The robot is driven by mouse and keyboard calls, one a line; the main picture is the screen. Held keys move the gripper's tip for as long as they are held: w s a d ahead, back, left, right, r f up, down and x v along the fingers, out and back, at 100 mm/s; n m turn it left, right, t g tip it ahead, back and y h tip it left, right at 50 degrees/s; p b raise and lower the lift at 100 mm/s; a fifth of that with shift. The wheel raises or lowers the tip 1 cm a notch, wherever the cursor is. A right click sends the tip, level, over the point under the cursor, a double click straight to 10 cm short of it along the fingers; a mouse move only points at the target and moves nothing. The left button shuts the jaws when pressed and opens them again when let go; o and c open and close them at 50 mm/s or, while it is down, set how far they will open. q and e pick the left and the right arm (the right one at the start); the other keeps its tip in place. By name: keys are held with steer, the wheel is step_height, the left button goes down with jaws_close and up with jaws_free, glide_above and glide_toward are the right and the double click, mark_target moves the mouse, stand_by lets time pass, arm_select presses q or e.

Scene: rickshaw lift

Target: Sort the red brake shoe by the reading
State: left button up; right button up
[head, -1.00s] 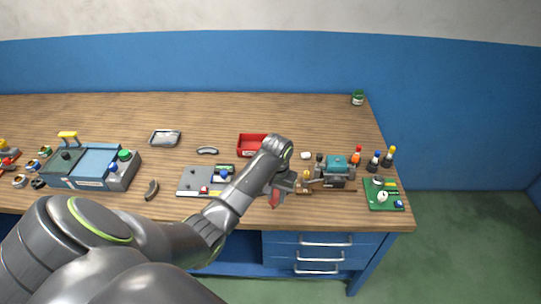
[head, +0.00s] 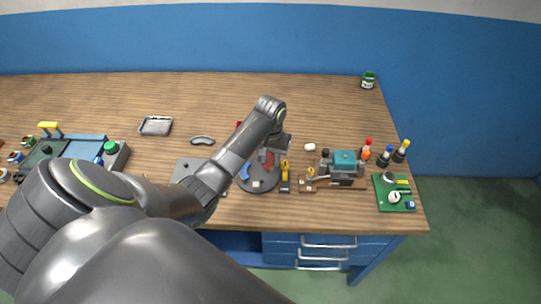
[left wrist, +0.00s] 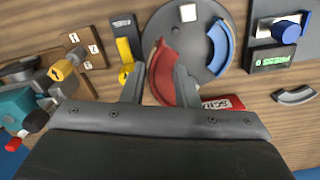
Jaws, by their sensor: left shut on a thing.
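The red brake shoe (left wrist: 166,72) is a curved red piece between the fingers of my left gripper (left wrist: 160,88) in the left wrist view. In the head view my left gripper (head: 272,152) holds the shoe (head: 268,161) over the dark round plate (head: 258,184). I cannot tell whether the shoe touches the plate. The plate also carries a blue curved piece (left wrist: 218,47) and a small white block (left wrist: 188,12). A device with a green display (left wrist: 272,61) is beside the plate; its reading is too small to read. My right gripper is not in view.
A yellow-and-black tool (head: 285,176), a teal machine (head: 345,161), bottles and a green board (head: 394,194) stand to the right. A grey tray (head: 156,126) and a grey curved shoe (head: 202,141) lie left.

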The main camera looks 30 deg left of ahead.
arm_select(q)
steer(key=shift+w+f+b, duration=0.1)
steer(key=shift+f+b, duration=0.7)
steer(key=shift+f, duration=0.15)
steer(key=shift+w+a+f+b, duration=0.15)
steer(key=shift+f+b, duration=0.8)
steer(key=shift+b, duration=0.3)
steer(key=shift+f, duration=1)
steer(key=shift+p, duration=0.35)
